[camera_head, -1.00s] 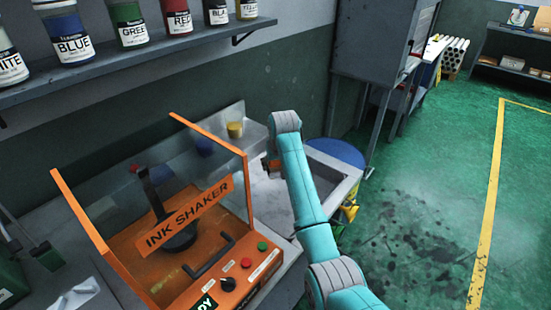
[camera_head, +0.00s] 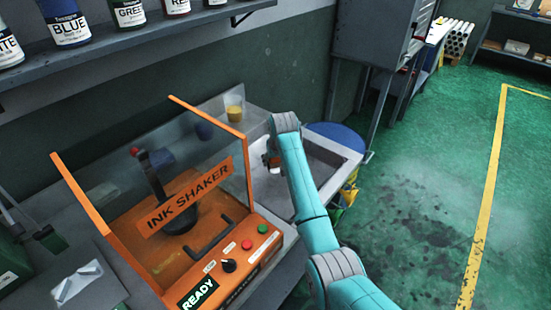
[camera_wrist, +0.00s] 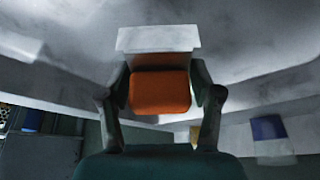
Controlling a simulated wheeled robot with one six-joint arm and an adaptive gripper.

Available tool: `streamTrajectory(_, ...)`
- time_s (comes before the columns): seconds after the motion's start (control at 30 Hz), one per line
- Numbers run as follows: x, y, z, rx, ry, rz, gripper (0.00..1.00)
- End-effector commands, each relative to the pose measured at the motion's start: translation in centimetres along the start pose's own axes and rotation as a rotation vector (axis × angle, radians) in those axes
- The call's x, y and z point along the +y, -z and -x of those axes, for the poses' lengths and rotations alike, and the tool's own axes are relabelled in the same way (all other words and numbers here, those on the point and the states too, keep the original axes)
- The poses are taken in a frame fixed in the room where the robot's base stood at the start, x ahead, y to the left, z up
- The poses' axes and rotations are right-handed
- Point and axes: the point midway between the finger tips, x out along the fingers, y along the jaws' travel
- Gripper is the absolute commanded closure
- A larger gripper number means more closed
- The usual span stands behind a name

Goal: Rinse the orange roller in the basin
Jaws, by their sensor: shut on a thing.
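My gripper (camera_wrist: 160,100) is shut on the orange roller (camera_wrist: 160,92), which sits between its two dark fingers in the wrist view. A pale block-like part (camera_wrist: 158,38) shows just beyond the orange part. In the head view the gripper is mostly hidden by my teal arm. A small bit of the held roller (camera_head: 274,160) shows left of the arm, over the left side of the grey basin (camera_head: 345,160). The arm hides part of the basin. I cannot tell whether the roller touches the basin or any water.
The orange ink shaker (camera_head: 180,205) with its clear cover stands left of the basin. A yellow cup (camera_head: 235,113) and a blue cup (camera_head: 204,131) stand behind. A shelf of ink jars (camera_head: 130,40) hangs above. A blue drum (camera_head: 337,131) is behind the basin. Floor at right is open.

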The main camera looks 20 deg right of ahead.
Motion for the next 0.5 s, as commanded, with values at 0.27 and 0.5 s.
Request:
streamTrajectory(0.27,0.0,0.02,0.03,0.0,0.0,0.0,0.69)
streamTrajectory(0.5,0.0,0.18,0.33,0.001,0.0,0.0,0.69)
